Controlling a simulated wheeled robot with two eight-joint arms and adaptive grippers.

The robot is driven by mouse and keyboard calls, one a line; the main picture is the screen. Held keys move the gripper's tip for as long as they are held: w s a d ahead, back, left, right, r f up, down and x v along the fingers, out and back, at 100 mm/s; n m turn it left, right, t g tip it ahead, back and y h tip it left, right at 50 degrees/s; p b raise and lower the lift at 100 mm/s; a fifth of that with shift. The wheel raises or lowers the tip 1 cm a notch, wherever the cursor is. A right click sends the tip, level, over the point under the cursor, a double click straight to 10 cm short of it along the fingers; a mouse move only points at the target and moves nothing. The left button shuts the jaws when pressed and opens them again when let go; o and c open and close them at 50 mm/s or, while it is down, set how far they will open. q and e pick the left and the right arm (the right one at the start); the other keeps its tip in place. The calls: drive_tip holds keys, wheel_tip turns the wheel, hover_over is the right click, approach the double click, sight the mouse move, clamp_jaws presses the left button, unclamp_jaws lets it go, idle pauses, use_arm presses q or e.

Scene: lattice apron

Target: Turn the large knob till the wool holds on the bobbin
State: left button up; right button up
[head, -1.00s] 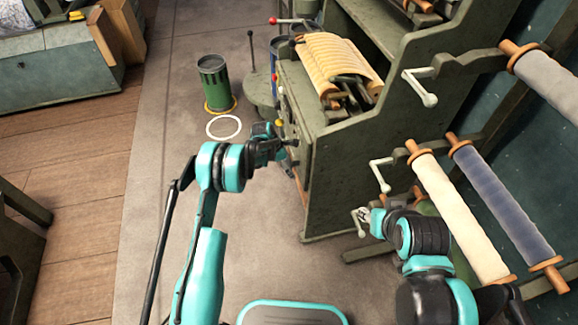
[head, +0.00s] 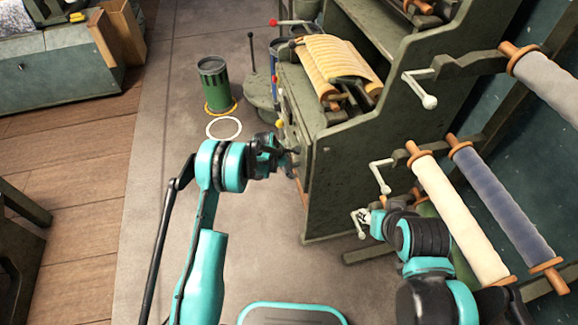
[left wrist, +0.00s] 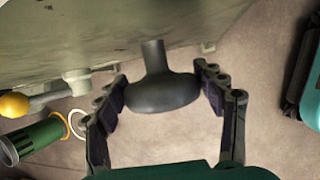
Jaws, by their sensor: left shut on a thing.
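The large knob (left wrist: 160,93) is dark grey and rounded, on a short stem from the green machine. In the left wrist view the fingers of my left gripper (left wrist: 162,96) close on it from both sides. In the head view my left gripper (head: 287,155) is at the machine's front face, and the arm mostly hides the knob. I cannot tell which roller is the bobbin. My right gripper (head: 370,216) is by a white crank, its fingers too small to read.
A cream roll (head: 455,210) and a blue-grey roll (head: 500,195) hang at the right, with white cranks near them. A green canister (head: 213,85) stands on the floor left of the machine, near a white ring (head: 223,128).

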use_arm(q)
drive_tip(key=shift+s+d+m+t+y, duration=0.1)
drive_tip(key=shift+m+t+y, duration=0.2)
drive_tip(key=shift+t, duration=0.9)
drive_tip(key=shift+s+m+t+y, duration=0.1)
drive_tip(key=shift+m+t+y, duration=0.15)
drive_tip(key=shift+t, duration=0.95)
drive_tip(key=shift+w, duration=0.1)
drive_tip(key=o, duration=1.2)
drive_tip(key=v, duration=1.2)
drive_tip(key=shift+f, duration=0.1)
